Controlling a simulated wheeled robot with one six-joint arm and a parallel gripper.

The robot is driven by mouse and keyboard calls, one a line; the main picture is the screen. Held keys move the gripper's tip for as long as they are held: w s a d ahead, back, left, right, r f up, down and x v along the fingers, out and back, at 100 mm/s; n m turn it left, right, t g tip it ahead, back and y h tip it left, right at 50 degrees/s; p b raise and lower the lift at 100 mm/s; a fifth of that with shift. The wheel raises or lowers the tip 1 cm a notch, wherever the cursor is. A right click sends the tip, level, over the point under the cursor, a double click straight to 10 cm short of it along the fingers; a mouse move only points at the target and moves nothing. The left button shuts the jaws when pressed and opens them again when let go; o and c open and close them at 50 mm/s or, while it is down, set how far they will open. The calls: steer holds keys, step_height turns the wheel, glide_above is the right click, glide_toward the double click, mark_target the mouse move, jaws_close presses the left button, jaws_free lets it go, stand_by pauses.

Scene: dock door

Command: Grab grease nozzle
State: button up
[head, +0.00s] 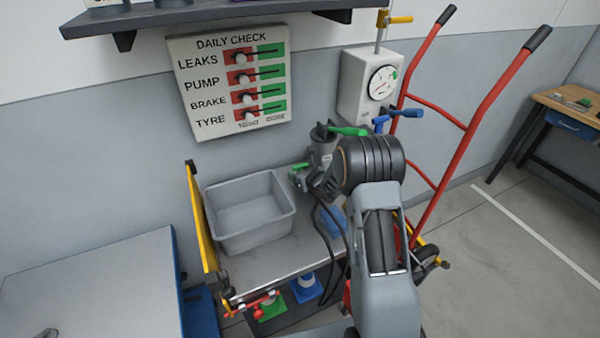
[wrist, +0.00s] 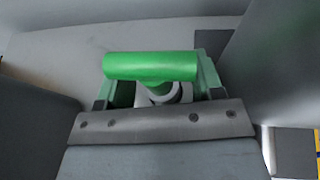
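In the head view, my gripper end is over the back of the bench near small green parts (head: 298,172), and my arm hides much of that spot.
A grey bin (head: 250,240) stands on the bench left of my arm. A checklist board (head: 232,80) and a gauge box (head: 366,88) are on the wall. Green (head: 347,131) and blue (head: 402,115) handles stick out near my arm. A red hand truck (head: 462,140) stands right.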

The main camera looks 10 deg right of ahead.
steer(key=c, duration=0.9)
steer(key=shift+c, duration=0.2)
steer(key=shift+r, duration=0.15)
